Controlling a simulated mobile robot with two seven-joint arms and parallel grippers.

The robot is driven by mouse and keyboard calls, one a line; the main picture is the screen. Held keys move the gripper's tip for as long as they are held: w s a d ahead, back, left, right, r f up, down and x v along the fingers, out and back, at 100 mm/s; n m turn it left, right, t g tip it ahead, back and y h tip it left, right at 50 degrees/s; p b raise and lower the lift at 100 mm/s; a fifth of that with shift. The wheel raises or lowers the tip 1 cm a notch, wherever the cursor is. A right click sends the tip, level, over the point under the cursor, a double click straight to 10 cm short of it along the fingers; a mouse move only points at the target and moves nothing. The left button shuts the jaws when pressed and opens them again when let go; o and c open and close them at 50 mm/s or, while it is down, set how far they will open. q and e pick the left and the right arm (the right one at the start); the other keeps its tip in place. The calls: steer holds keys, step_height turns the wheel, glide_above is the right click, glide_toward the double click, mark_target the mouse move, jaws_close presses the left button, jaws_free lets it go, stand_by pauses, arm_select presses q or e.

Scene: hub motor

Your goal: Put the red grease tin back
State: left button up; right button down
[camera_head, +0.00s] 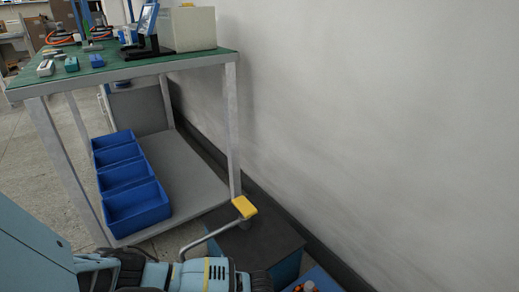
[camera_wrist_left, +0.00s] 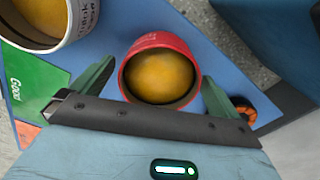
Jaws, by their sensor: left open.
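The red grease tin (camera_wrist_left: 160,68) is in the middle of the left wrist view, seen from above, with yellow-orange grease inside. My left gripper (camera_wrist_left: 155,83) is open, with one green finger to each side of the tin. A gap shows on the left of the tin and a smaller one on the right; I cannot tell its exact height against the fingers. The tin appears over a blue surface (camera_wrist_left: 112,45). In the head view the red tin cannot be made out, and my left fingertips are not clearly visible. My right gripper is in neither view.
A white tin (camera_wrist_left: 45,20) with similar grease stands close at upper left. A green patch marked "Good" (camera_wrist_left: 30,95) and an orange-black ring (camera_wrist_left: 245,114) are nearby. A green-topped bench (camera_head: 130,68) holds blue bins (camera_head: 135,205) below. A wall (camera_head: 380,110) closes the right.

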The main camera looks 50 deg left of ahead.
arm_select(q)
steer(key=shift+r, duration=0.55)
step_height(320, 180, up, 11)
steer(key=p, duration=0.6)
steer(key=shift+r, duration=0.1)
